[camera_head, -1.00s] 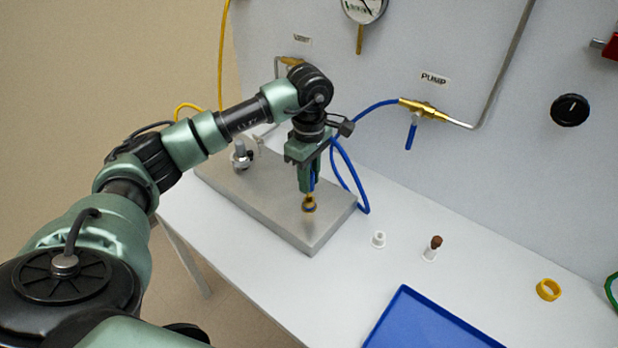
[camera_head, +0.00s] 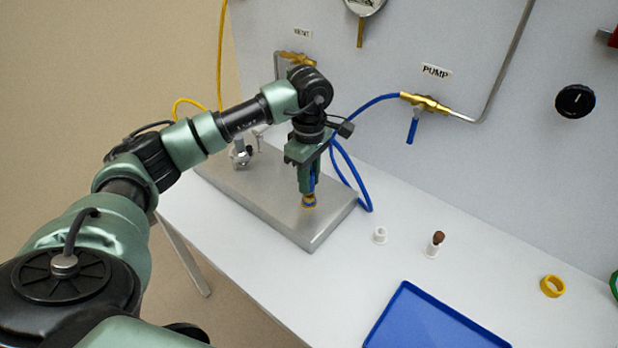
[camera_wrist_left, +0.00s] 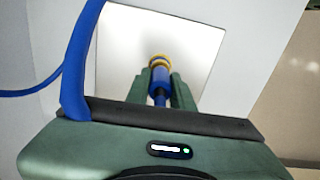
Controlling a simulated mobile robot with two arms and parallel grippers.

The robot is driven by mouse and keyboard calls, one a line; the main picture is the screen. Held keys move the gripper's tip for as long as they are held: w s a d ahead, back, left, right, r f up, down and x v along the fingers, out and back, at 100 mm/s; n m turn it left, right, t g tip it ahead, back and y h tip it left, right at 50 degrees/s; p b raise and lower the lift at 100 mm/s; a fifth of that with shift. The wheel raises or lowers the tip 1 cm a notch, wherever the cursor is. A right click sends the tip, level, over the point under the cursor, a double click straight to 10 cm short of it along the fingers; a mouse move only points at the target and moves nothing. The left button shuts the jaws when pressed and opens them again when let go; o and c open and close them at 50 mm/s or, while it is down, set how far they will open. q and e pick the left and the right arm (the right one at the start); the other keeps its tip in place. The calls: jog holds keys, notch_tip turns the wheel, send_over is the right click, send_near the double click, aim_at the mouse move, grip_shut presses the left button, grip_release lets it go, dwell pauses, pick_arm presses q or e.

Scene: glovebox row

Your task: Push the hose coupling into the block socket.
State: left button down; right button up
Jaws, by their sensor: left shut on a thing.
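My left gripper (camera_head: 308,190) is shut on the blue hose coupling (camera_head: 309,201), which has a brass-yellow end pointing down. In the left wrist view the coupling (camera_wrist_left: 160,70) sits between the two green fingers, its yellow ring just past their tips. The coupling's lower end is at or just above the top of the grey metal block (camera_head: 275,208), near its right end. The block's socket is hidden under the coupling, so I cannot tell how far in it is. The blue hose (camera_head: 350,170) loops behind the gripper to the brass pump valve (camera_head: 425,103). My right gripper is not in view.
A metal fitting (camera_head: 240,155) stands on the block's far left part. On the white table are a small white cup (camera_head: 380,235), a white vial with a brown top (camera_head: 434,245), a yellow ring (camera_head: 552,286) and a blue tray (camera_head: 430,325). The panel wall rises behind.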

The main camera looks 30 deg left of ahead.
pick_arm(q)
jog(key=shift+s+f+b, duration=0.1)
jog(key=shift+f+b, duration=0.35)
jog(key=shift+f, duration=0.2)
jog(key=c, duration=1.1)
grip_release()
jog(key=shift+c, duration=0.2)
notch_tip(320, 180, up, 8)
jog(key=shift+f+b, duration=0.15)
jog(key=shift+b, duration=0.65)
